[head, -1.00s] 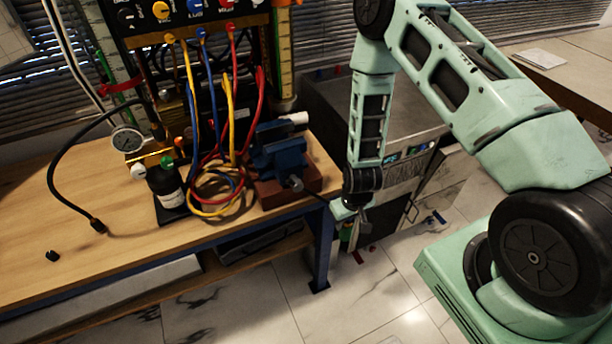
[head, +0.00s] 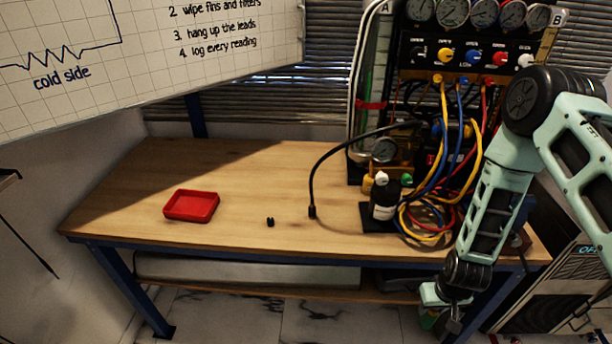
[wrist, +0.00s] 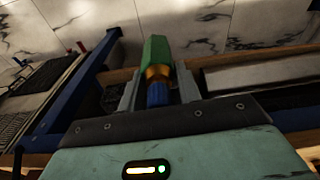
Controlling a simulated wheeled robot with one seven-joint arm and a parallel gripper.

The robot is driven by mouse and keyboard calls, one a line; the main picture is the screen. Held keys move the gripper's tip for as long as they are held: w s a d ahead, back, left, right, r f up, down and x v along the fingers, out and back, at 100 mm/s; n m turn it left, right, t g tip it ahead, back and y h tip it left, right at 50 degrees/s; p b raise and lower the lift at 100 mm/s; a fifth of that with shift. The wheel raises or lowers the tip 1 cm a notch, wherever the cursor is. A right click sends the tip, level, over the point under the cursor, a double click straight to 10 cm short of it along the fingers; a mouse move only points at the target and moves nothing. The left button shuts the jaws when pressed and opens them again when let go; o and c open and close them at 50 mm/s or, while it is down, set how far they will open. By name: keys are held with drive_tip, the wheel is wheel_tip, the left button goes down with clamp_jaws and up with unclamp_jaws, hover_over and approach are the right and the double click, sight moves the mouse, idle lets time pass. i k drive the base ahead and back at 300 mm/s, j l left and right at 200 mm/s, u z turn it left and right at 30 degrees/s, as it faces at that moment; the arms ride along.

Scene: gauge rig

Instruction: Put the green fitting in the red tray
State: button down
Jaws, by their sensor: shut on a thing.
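My gripper (wrist: 157,95) is shut on the green fitting (wrist: 156,52), which shows a green end, a brass-coloured middle and a blue part between the fingers in the wrist view. In the head view my gripper (head: 450,312) hangs in front of the bench's front edge at the lower right, below the bench top. The fitting is mostly hidden there, with a bit of green (head: 428,321) showing. The red tray (head: 191,206) lies empty on the left part of the wooden bench top, well to the left of my gripper.
A small black piece (head: 270,222) lies right of the tray on the bench (head: 250,165). A black hose (head: 312,190), a dark bottle (head: 384,200) and coiled coloured hoses (head: 430,222) stand toward the right by the gauge panel (head: 470,60). A whiteboard (head: 130,70) overhangs the upper left.

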sight(193, 208)
drive_tip(key=j+u, duration=0.1)
drive_tip(key=j, duration=0.9)
drive_tip(key=j+u, duration=0.1)
drive_tip(key=j, duration=0.9)
drive_tip(key=i, duration=0.05)
